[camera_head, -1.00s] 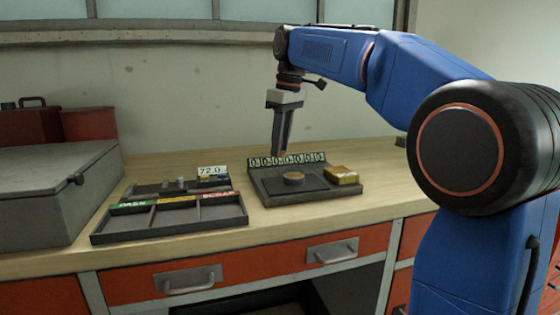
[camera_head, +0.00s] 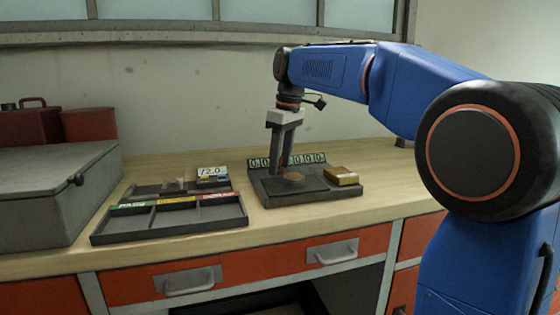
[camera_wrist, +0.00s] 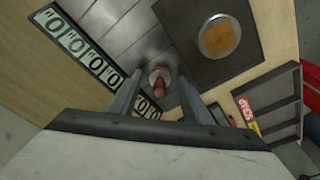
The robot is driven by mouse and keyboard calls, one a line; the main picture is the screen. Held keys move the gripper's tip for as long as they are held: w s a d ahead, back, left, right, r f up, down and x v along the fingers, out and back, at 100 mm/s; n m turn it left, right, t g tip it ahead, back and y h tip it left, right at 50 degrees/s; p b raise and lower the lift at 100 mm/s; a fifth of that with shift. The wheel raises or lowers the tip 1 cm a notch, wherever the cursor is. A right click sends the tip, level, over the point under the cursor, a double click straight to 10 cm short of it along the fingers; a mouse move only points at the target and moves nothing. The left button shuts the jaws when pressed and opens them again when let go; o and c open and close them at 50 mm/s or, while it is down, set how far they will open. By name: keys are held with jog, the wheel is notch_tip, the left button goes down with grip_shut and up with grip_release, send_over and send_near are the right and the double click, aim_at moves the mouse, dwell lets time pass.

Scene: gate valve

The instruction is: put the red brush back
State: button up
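A small red piece, likely the red brush (camera_wrist: 158,88), stands at a round grey base between my fingers in the wrist view. Its bristles cannot be made out, and in the head view it is mostly hidden by my fingers. My gripper (camera_head: 279,170) points down over the left part of a dark grey stand (camera_head: 325,195), in front of its number strip (camera_head: 312,159). In the wrist view my gripper (camera_wrist: 160,76) has its two fingers apart, one on each side of the red piece, with a visible gap.
A dark tray with coloured labels (camera_head: 172,227) is at the left, by a 72.0 display (camera_head: 209,170). A grey box (camera_head: 40,195) stands further left.

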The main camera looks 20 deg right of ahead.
jog(key=shift+r, duration=0.1)
notch_tip(320, 180, up, 12)
jog(key=s+d, duration=0.1)
jog(key=shift+s+d, duration=0.15)
dwell(0.5)
